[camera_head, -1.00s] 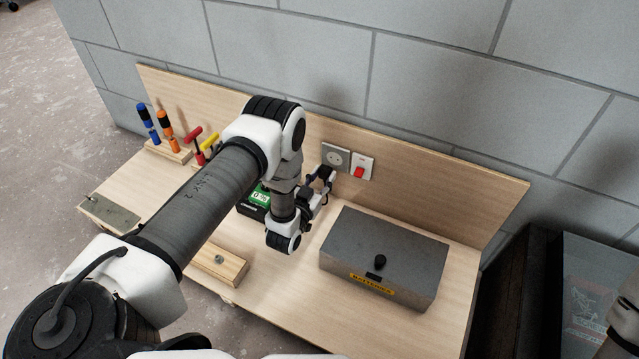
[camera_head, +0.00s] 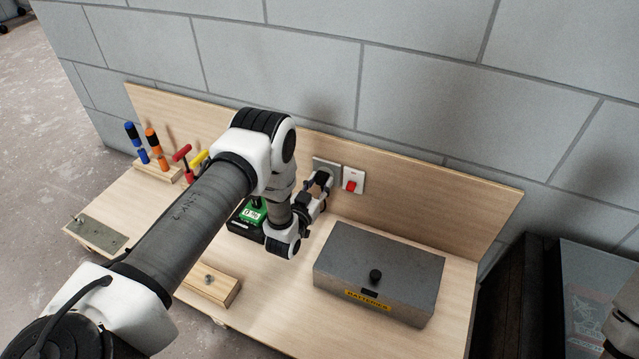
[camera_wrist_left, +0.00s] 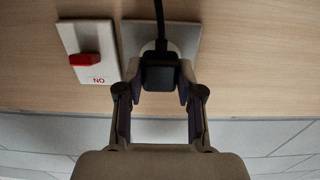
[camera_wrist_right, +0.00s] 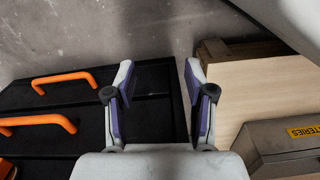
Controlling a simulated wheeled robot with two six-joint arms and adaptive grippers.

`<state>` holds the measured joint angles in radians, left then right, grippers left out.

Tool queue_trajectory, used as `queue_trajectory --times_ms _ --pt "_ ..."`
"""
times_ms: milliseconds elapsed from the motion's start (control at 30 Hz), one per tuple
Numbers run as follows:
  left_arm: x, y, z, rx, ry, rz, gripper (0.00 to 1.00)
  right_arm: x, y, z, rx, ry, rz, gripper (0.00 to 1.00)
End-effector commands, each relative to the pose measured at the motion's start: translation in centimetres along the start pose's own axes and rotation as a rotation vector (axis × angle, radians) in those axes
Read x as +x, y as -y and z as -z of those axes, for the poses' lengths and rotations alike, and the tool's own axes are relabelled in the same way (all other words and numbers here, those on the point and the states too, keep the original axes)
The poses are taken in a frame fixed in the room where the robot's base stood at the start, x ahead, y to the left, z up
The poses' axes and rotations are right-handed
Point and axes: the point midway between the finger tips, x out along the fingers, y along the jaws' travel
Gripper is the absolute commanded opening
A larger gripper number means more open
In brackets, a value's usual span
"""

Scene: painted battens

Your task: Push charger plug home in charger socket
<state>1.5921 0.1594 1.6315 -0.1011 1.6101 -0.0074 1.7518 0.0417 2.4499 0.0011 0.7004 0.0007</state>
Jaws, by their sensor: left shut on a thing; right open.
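The charger plug (camera_wrist_left: 160,75) is a black block with a black cord, and my left gripper (camera_wrist_left: 160,92) is shut on it in the left wrist view. The plug is right in front of the grey charger socket (camera_wrist_left: 187,45), overlapping its round face. I cannot tell how deep it sits. In the head view the left gripper (camera_head: 322,184) is at the socket (camera_head: 333,168) on the wooden backboard, and the plug is mostly hidden by the fingers. My right gripper (camera_wrist_right: 158,100) is open and empty, away from the bench, in the right wrist view.
A switch plate with a red rocker (camera_head: 351,186) is just right of the socket. A grey battery box (camera_head: 378,270) stands right on the bench. A green and black charger (camera_head: 250,215) sits behind my left arm. Tools in a rack (camera_head: 158,172) stand left. Black drawers with orange handles (camera_wrist_right: 65,80) lie near my right gripper.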

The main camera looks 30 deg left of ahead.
Motion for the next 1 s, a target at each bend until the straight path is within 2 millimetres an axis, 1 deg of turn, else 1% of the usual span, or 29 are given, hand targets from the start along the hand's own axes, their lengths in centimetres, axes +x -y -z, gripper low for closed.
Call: queue_trajectory --times_ms 1000 --pt "0.01 0.00 0.01 0.000 -0.001 0.000 0.06 -0.49 0.00 -0.01 0.000 0.000 0.000 0.54"
